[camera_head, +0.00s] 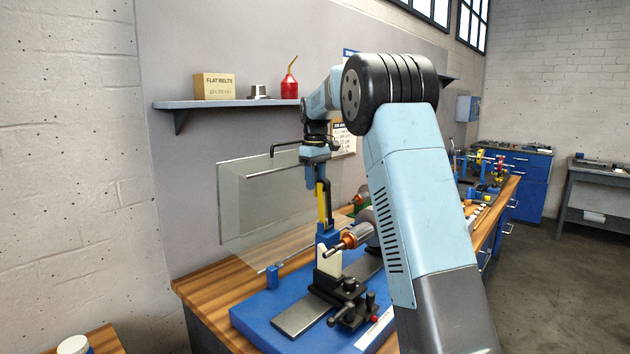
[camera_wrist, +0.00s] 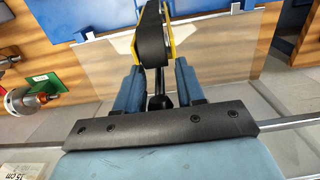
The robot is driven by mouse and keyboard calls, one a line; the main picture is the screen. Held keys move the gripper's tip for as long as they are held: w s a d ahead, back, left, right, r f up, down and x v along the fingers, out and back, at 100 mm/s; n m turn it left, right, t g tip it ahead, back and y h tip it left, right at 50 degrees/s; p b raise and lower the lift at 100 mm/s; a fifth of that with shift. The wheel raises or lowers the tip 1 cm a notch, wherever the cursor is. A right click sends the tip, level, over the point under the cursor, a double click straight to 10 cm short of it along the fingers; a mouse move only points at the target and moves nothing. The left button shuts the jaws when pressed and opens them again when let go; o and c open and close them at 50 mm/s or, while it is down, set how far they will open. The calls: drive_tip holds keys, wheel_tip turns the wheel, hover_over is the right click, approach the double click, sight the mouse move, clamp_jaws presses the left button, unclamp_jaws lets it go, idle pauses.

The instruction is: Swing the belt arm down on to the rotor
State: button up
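The belt arm (camera_head: 323,205), yellow with a black belt, stands upright on its blue post in the head view. In the wrist view its yellow and black end (camera_wrist: 154,38) is at the top, with a thin black handle pointing between my fingers. My gripper (camera_head: 318,188) is at the upper end of the belt arm. In the wrist view my gripper's blue fingers (camera_wrist: 158,78) stand apart on both sides of the handle, with gaps showing. The rotor (camera_head: 350,238), with copper and steel parts, lies beside the belt arm's foot, partly hidden by my arm.
A clear guard panel (camera_head: 240,205) stands behind the belt arm. A blue machine base (camera_head: 262,318) with black clamps sits on the wooden bench (camera_head: 205,283). A wall shelf (camera_head: 225,103) holds a belt box and a red oil can.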

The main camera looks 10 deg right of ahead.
drive_tip(key=shift+c, duration=0.3)
clamp_jaws()
idle(0.3)
